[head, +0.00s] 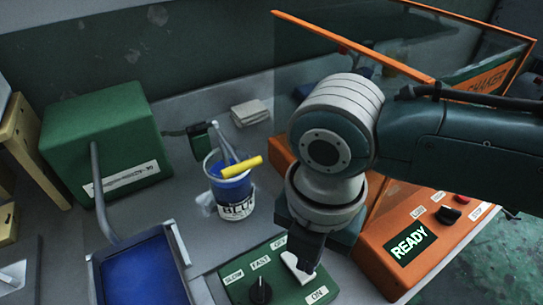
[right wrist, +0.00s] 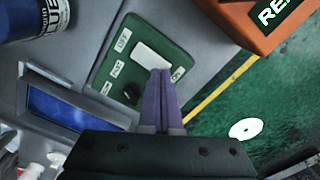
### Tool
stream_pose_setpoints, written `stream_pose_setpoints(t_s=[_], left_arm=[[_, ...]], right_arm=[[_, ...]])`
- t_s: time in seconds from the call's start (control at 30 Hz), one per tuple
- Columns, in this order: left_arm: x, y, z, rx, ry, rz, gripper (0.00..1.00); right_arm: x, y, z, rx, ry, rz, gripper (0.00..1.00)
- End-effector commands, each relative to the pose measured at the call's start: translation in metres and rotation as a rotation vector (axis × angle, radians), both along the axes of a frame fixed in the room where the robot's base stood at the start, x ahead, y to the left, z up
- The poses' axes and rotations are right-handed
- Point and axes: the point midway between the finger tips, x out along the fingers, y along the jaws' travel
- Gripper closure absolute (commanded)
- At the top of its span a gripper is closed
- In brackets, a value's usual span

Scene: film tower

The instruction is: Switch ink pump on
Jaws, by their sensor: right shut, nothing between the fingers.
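The green control panel (head: 236,286) lies at the bottom middle of the head view, with labels SLOW, FAST, OFF and ON. It carries a black knob (head: 260,291) and a white rocker switch (head: 294,268). My right gripper (head: 308,252) is shut and empty, pointing down over the switch and hiding part of it. In the right wrist view, its purple fingertips (right wrist: 160,73) overlap the lower right edge of the white switch (right wrist: 151,56). I cannot tell whether they touch it. The knob also shows there (right wrist: 131,92), left of the fingers. My left gripper is not in view.
A green box (head: 100,135) with a pipe stands left, by a tray of blue ink (head: 145,272). A blue can (head: 232,195) with a yellow-handled tool stands behind the panel. The orange shaker machine (head: 440,215), showing READY, is close on the right.

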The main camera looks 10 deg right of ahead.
Motion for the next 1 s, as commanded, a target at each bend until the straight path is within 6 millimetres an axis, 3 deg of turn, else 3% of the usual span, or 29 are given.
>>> stream_pose_setpoints(t_s=[1.0], left_arm=[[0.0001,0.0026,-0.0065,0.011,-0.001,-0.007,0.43]], right_arm=[[-0.0001,0.0002,-0.0081,0.000,0.000,0.000,1.00]])
